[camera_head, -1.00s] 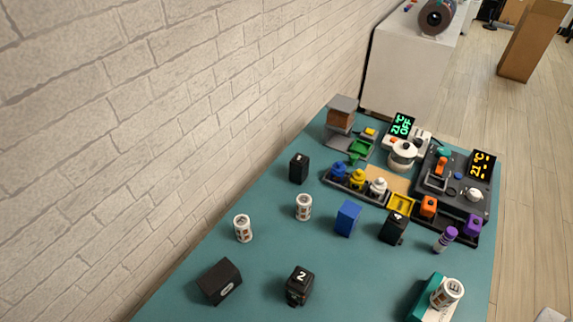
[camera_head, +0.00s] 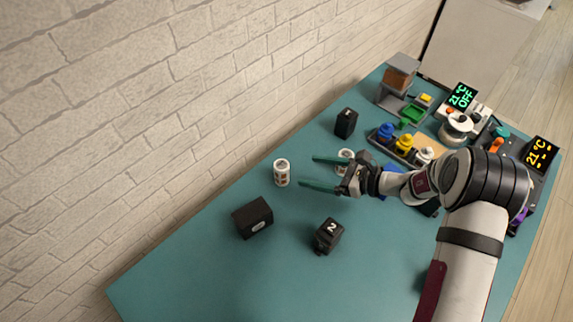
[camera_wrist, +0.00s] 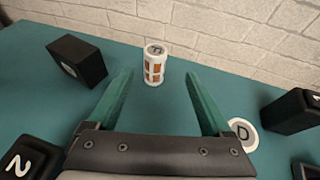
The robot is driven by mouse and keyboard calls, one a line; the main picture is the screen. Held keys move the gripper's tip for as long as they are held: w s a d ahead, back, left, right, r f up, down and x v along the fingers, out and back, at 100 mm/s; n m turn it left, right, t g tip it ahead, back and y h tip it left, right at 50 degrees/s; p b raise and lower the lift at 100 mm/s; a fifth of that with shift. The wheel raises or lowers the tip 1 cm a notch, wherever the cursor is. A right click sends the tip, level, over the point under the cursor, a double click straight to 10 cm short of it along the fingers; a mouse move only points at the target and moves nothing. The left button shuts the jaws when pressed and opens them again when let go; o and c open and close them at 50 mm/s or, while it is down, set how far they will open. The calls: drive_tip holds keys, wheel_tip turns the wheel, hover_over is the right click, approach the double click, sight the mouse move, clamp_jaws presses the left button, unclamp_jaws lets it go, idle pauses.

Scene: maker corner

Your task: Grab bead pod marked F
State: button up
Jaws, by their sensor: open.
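A white bead pod with orange-brown windows (camera_head: 282,172) stands upright on the teal table, near the wall. In the wrist view this pod (camera_wrist: 155,68) stands ahead, between and beyond my fingertips; the mark on its lid is too small to read surely. A second white pod (camera_head: 345,156) stands beside my far finger, partly covered by my gripper.
A black box (camera_head: 252,217) and a black block marked 2 (camera_head: 328,236) lie on the near side. Another black block (camera_head: 346,123) stands at the back. A tray with coloured bottles (camera_head: 404,144) is farther right. The front left of the table (camera_head: 190,270) is clear.

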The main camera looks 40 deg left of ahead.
sight(288, 169)
drive_tip(key=x, duration=1)
drive_tip(key=shift+s, duration=0.35)
clamp_jaws()
